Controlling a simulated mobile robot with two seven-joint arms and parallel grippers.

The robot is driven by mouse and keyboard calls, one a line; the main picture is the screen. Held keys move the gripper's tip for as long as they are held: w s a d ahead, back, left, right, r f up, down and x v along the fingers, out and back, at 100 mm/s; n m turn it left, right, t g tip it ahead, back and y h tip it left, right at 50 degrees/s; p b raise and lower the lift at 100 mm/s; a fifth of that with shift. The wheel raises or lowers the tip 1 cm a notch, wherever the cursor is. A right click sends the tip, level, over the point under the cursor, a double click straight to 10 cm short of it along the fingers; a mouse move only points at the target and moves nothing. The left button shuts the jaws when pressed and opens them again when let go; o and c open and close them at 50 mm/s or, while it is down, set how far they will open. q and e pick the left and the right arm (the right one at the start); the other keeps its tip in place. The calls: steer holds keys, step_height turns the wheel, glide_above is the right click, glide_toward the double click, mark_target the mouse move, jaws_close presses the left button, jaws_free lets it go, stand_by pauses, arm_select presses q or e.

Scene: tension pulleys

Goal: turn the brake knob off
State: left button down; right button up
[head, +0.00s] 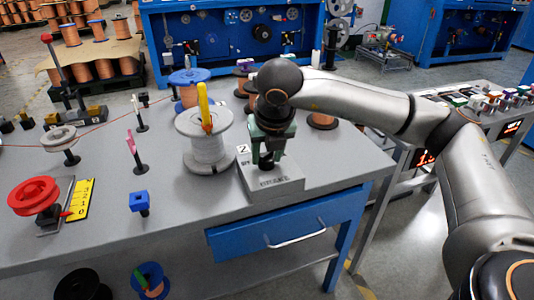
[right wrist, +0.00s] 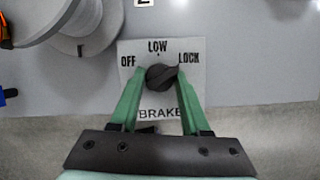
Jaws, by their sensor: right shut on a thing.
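The black brake knob (right wrist: 160,76) sits on a light plate (right wrist: 190,98) marked OFF, LOW, LOCK and BRAKE. Its narrow tip points to the right, toward LOCK. My right gripper (head: 266,158) is shut on the knob from above, with a green finger on each side. In the head view, the brake box (head: 283,186) stands near the table's front right edge, and the gripper mostly hides the knob. My left gripper is not in view.
A grey spool (head: 207,150) with a yellow lever (head: 205,105) stands just left of the brake box. A red wheel (head: 33,195), a yellow scale (head: 79,199) and a blue block (head: 139,201) are farther left. Orange spools stand behind.

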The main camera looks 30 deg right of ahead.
jaws_close()
